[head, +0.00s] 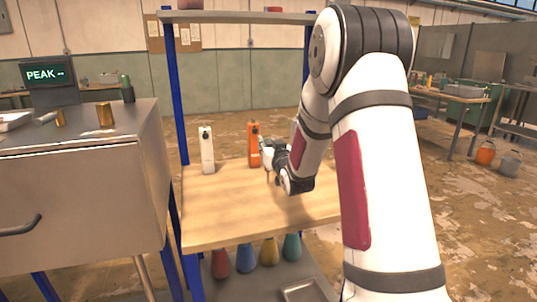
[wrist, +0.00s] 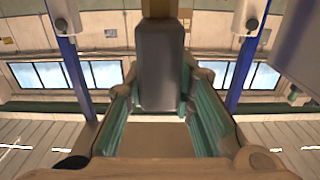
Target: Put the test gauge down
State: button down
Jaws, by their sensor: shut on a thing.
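An orange upright gauge (head: 253,146) with a dark top is over the wooden shelf in the head view, between two white gauges. My gripper (head: 264,153) is at its right side. In the wrist view my gripper (wrist: 162,108) is shut around a dark grey block (wrist: 160,65), seemingly part of this gauge. The gauge looks upright with its lower end at the board; I cannot tell if it touches. One white gauge (head: 206,150) stands to the left. The other white gauge (head: 294,128) is mostly hidden behind my arm.
The wooden shelf (head: 225,222) has bare room in front of the gauges. Blue posts (head: 174,95) bound the rack, with an upper shelf (head: 230,16) above. Coloured flasks (head: 246,258) stand below. A metal cabinet (head: 80,190) is close on the left.

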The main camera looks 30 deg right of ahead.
jog(key=shift+w+d+f, duration=0.1)
jog(key=shift+w+d, duration=0.45)
jog(key=shift+w, duration=0.15)
jog(key=shift+d+f, duration=0.1)
jog(key=shift+f, duration=1.7)
jog(key=shift+f+b, duration=0.15)
jog(key=shift+b, duration=0.25)
jog(key=c, duration=1.4)
grip_release()
jog(key=shift+o, duration=0.2)
